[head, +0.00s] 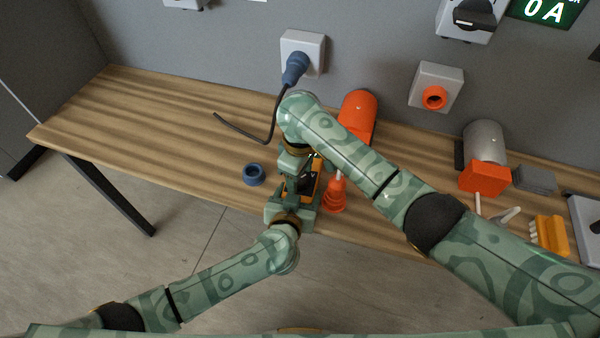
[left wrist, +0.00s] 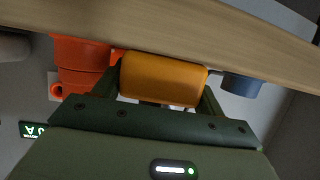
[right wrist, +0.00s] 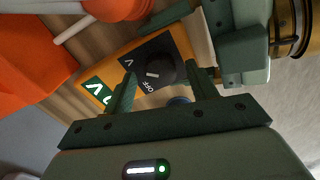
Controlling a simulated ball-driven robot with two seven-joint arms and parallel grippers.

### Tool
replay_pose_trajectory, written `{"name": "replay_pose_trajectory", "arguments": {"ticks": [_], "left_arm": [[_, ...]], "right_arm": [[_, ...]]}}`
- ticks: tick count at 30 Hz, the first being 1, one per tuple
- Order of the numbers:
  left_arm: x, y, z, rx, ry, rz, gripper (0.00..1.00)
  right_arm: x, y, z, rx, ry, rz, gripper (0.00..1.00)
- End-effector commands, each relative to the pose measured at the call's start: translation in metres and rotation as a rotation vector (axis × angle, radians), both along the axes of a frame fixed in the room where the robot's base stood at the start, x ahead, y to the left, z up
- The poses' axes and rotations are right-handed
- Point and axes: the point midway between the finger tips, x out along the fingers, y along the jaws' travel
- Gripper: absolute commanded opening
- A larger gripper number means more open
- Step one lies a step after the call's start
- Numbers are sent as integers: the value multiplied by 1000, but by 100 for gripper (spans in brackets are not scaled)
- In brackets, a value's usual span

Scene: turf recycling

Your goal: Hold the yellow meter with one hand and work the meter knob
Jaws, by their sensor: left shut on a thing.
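The yellow meter (right wrist: 180,42) shows in the right wrist view with a green display (right wrist: 97,88) and a black dial face. Its round dark meter knob (right wrist: 158,72) has V and OFF marks around it. My left gripper (left wrist: 162,82) is shut on the meter's yellow body (left wrist: 160,80), with one finger at each side. In the head view the meter (head: 316,184) is partly hidden by my arms. My right gripper (right wrist: 161,74) is open over the dial face, its fingertips on either side of the knob with gaps. Whether they touch the meter I cannot tell.
An orange cone-shaped plug (head: 335,197) stands close beside the meter. A blue ring (head: 254,174) lies left on the wooden bench (head: 150,115). A blue plug (head: 295,68) with black cable sits in a wall socket. An orange cylinder (head: 358,112) stands behind my right arm. The bench's left is clear.

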Motion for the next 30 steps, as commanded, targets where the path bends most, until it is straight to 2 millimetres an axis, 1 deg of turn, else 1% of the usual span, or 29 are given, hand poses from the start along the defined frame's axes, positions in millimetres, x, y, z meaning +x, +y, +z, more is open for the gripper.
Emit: {"name": "replay_pose_trajectory", "arguments": {"ticks": [1, 6, 8, 10, 14, 18, 21, 25, 27, 30], "left_arm": [[-2, 2, -4, 5, 8, 3, 39], [-2, 2, -4, 5, 8, 3, 39], [-2, 2, -4, 5, 8, 3, 39], [-2, 2, -4, 5, 8, 3, 39], [-2, 2, -4, 5, 8, 3, 39], [-2, 2, -4, 5, 8, 3, 39], [-2, 2, -4, 5, 8, 3, 39], [-2, 2, -4, 5, 8, 3, 39], [-2, 2, -4, 5, 8, 3, 39], [-2, 2, -4, 5, 8, 3, 39]], "right_arm": [[0, 0, -1, 0, 1, 0, 57], [0, 0, 0, 0, 1, 1, 57], [0, 0, 3, 0, 1, 1, 57], [0, 1, 11, 1, 0, 1, 57], [0, 1, 37, 3, -2, 2, 57], [0, 0, 71, 2, -3, 3, 57], [0, 0, 93, 2, -3, 2, 57], [0, -1, 111, 0, -2, 1, 57], [0, -1, 116, -1, -3, 0, 57], [-1, 0, 120, 0, -1, 1, 57]]}}
